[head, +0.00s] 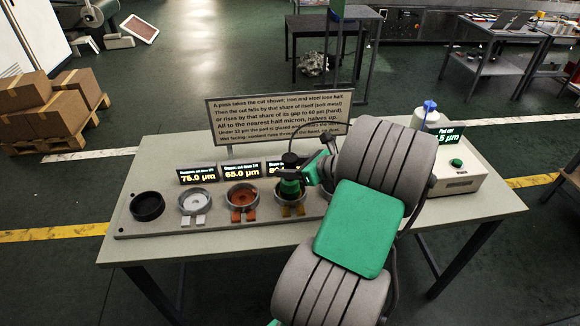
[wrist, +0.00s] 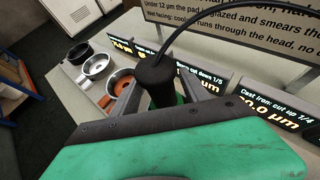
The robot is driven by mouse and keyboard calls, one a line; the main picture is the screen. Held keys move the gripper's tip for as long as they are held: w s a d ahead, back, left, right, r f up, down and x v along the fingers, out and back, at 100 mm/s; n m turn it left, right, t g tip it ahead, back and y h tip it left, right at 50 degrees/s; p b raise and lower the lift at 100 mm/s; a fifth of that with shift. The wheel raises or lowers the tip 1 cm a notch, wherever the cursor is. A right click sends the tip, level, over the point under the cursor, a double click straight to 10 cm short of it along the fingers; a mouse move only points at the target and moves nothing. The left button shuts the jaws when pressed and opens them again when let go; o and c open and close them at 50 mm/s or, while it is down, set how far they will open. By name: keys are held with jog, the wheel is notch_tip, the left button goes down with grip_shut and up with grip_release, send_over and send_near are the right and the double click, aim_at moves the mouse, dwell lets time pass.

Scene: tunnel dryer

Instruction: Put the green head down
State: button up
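The green head (head: 289,188) has a black top with a black cable and stands upright at the fourth place of a grey rack (head: 160,228). My gripper (head: 308,176) reaches it from the right and is shut on it. In the wrist view, the black top of the head (wrist: 156,74) shows between my two dark fingers (wrist: 160,98), with a little green below. To the left are an orange cup (head: 242,197), a silver cup (head: 195,203) and an empty black ring (head: 147,206).
Displays (head: 197,174) and a text sign (head: 280,118) stand behind the rack. My arm hides the rack's right part. A white box with a green button (head: 456,163) and a blue-topped bottle (head: 428,108) are at the right. The table's front left (head: 140,250) is clear.

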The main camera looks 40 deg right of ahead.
jog(key=shift+s+d+r, duration=0.1)
jog(key=shift+s+r, duration=0.1)
jog(key=v, duration=1.1)
jog(key=shift+s, duration=0.25)
jog(key=shift+r, duration=0.15)
